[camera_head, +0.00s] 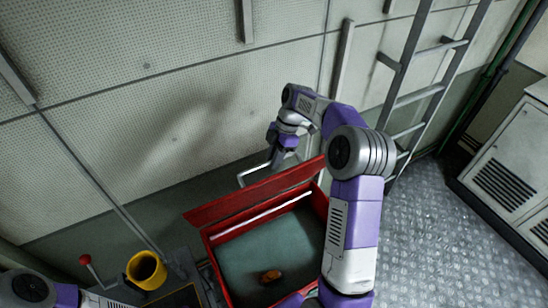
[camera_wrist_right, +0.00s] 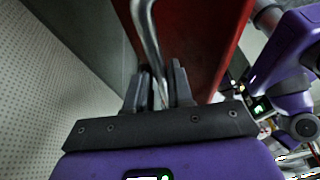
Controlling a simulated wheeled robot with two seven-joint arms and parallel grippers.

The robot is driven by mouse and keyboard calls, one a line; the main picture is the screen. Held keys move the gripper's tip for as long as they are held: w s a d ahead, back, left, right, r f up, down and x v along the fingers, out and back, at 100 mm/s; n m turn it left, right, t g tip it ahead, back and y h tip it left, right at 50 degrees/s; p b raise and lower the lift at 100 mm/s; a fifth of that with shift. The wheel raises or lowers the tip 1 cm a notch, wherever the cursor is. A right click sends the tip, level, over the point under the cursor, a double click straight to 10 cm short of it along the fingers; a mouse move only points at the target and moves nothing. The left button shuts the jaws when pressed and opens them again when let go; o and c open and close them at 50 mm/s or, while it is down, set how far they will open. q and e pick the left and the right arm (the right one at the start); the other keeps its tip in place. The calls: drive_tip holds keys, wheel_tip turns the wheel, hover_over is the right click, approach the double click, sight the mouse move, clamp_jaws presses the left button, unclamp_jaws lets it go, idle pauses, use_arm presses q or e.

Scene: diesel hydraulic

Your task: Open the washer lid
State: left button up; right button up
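The red washer (camera_head: 213,262) is a box with an open top, and its greenish inside shows. Its red lid (camera_head: 225,206) stands raised along the far edge; its red panel also shows in the right wrist view (camera_wrist_right: 205,45). A bent metal handle (camera_head: 243,178) sticks out behind the lid. My right gripper (camera_head: 272,165) is behind the lid at this handle. In the right wrist view its two fingers (camera_wrist_right: 158,88) are close together with the handle bar (camera_wrist_right: 148,30) between them. My left gripper is out of view; part of my left arm shows at bottom left.
A small orange-brown item (camera_head: 270,277) lies inside the washer. A yellow cup-like container (camera_head: 146,270) and a red-knobbed lever (camera_head: 85,260) are at left. A ladder (camera_head: 420,95) stands against the wall. A grey cabinet (camera_head: 508,180) is at right, with free metal floor (camera_head: 440,240) before it.

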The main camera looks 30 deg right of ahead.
drive_tip(key=shift+o, duration=1.4)
drive_tip(key=shift+w+d+f, duration=0.1)
drive_tip(key=shift+w, duration=0.05)
drive_tip(key=shift+r, duration=0.25)
drive_tip(key=v, duration=0.7)
drive_tip(key=shift+d, duration=0.1)
